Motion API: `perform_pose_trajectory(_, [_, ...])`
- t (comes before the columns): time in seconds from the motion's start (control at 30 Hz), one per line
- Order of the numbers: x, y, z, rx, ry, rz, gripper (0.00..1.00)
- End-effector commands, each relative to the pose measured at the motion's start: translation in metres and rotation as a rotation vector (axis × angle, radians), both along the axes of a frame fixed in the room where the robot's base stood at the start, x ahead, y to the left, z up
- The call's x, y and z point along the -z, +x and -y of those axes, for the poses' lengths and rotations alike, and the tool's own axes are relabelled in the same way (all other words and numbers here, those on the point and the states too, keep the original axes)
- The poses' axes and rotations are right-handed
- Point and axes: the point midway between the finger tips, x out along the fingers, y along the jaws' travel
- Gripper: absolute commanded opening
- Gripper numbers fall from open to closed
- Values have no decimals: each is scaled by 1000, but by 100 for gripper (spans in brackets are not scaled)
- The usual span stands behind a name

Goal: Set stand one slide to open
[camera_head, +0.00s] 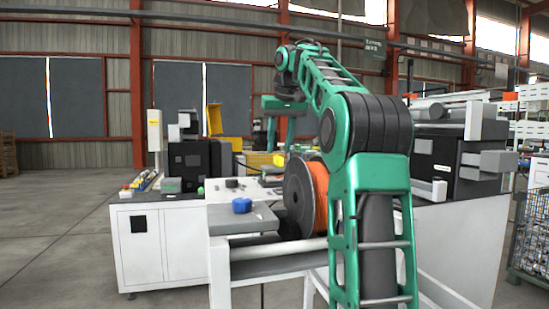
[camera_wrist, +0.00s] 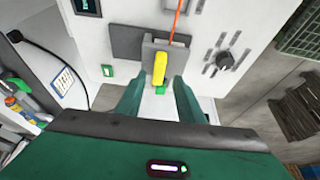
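My gripper (camera_wrist: 158,90) is open in the wrist view, with its two green fingers apart and nothing clearly held between them. Just beyond the fingertips, a yellow handle (camera_wrist: 160,68) stands in front of a grey block (camera_wrist: 150,48) on a white panel. I take this to be the slide, but no label shows which stand it is. A small green piece shows below the handle, and an orange strand (camera_wrist: 173,20) runs up from the block. In the head view my gripper (camera_head: 280,130) is far off beyond my arm, and the slide cannot be made out.
In the head view an orange spool (camera_head: 306,197), a blue item (camera_head: 242,205) and a wire cage (camera_head: 533,235) stand nearer. Open floor lies left.

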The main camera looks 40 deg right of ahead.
Motion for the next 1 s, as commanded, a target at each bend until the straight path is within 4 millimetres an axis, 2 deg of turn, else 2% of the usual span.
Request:
perform_pose_trajectory(0.07, [14,4,1,-2,2,-1,34])
perform_pose_trajectory(0.3, [31,11,4,-1,0,1,34])
perform_pose_trajectory(0.7, [35,12,6,1,1,1,34])
perform_pose_trajectory(0.83, [35,12,6,1,1,1,3])
perform_pose_trajectory(0.87, [35,12,6,0,0,1,0])
perform_pose_trajectory(1.0, [35,12,5,0,0,1,0])
